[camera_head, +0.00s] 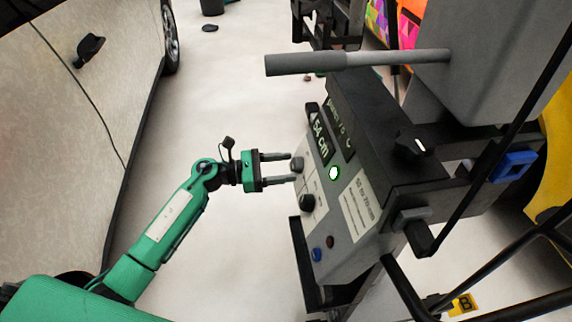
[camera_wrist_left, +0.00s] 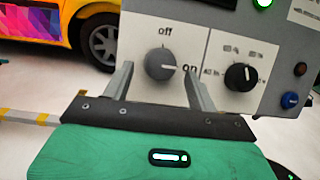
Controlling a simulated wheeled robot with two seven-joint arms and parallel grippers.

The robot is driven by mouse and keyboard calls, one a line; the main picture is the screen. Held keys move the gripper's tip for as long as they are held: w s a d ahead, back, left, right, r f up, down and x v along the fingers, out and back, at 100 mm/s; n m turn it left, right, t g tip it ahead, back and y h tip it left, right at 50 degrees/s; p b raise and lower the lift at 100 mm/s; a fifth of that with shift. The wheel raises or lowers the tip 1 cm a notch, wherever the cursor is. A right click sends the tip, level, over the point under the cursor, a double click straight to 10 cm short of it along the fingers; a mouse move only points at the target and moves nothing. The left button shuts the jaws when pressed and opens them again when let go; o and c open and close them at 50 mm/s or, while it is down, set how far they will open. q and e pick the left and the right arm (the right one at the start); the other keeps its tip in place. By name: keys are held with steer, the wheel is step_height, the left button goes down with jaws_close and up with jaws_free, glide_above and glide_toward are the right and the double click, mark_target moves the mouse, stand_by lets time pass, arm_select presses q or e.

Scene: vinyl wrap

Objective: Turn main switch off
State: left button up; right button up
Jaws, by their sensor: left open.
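The main switch is a grey round knob (camera_wrist_left: 160,65) on a white plate, with "off" printed above it and "on" to its right. Its white mark points right, toward "on". It also shows in the head view as a dark knob (camera_head: 297,164) on the grey control box (camera_head: 338,240). My left gripper (camera_head: 287,167) is open in front of the panel. In the wrist view its two fingers stand left and right of the knob, with gaps visible; I cannot tell whether the tips reach past its face. My right gripper is not in view.
A black knob (camera_wrist_left: 240,77) sits right of the switch. A blue button (camera_wrist_left: 290,101) and a green light (camera_head: 333,173) are also on the box. A grey handle (camera_head: 355,60) sticks out above.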

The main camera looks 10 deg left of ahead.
arm_select(q)
steer(key=shift+w+d, duration=0.15)
steer(key=shift+d, duration=0.3)
steer(key=c, duration=1)
